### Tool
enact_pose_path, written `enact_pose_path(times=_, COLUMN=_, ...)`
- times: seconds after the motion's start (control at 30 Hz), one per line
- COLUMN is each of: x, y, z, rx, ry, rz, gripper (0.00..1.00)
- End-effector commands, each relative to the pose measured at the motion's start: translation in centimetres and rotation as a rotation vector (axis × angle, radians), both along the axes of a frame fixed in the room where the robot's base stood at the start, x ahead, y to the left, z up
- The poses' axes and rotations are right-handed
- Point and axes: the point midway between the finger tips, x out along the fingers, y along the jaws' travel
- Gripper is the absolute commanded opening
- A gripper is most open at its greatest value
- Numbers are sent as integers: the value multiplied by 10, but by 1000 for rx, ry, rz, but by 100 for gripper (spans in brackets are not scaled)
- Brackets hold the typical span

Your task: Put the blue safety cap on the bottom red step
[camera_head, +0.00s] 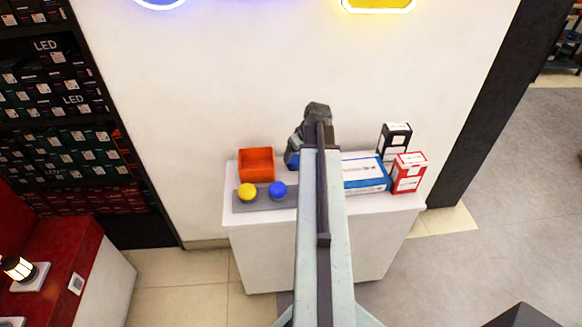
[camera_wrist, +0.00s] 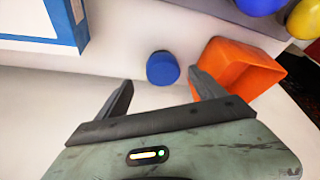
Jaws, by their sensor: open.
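The blue safety cap (camera_wrist: 162,68) is a short round blue piece on the white counter top in the wrist view. It lies just beyond and between the fingertips of my gripper (camera_wrist: 160,80), which is open and empty, with a gap on both sides. In the head view my gripper (camera_head: 303,145) is over the back of the white counter (camera_head: 262,252), and my arm hides part of the top. The red-topped stand (camera_head: 48,262) is at the lower left of the head view, with a lit lantern on it; its lower part is cut off by the frame.
An orange open bin (camera_head: 256,165) is close to the right finger in the wrist view (camera_wrist: 240,75). A grey tray (camera_head: 262,204) holds a yellow ball (camera_head: 247,192) and a blue ball (camera_head: 278,190). A blue-white box (camera_head: 364,172), red box (camera_head: 408,173) and black box (camera_head: 395,140) stand right.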

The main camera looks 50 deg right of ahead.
Motion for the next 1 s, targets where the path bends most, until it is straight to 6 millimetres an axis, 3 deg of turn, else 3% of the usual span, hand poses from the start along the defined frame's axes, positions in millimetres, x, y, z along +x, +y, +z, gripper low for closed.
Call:
enact_pose_path(times=0.17, x=5, y=1, z=-8, rx=0, ry=0, rz=3, gripper=79)
enact_pose_path(times=0.43, x=26, y=0, z=-49, rx=0, ry=0, rz=6, gripper=79)
enact_pose_path(times=0.67, x=28, y=0, z=-47, rx=0, ry=0, rz=5, gripper=79)
enact_pose_path(times=0.7, x=28, y=0, z=-47, rx=0, ry=0, rz=5, gripper=76)
enact_pose_path(times=0.9, x=28, y=1, z=-47, rx=0, ry=0, rz=6, gripper=21)
enact_pose_path(times=0.97, x=28, y=1, z=-47, rx=0, ry=0, rz=6, gripper=8)
enact_pose_path(times=1.0, x=28, y=1, z=-47, rx=0, ry=0, rz=6, gripper=8)
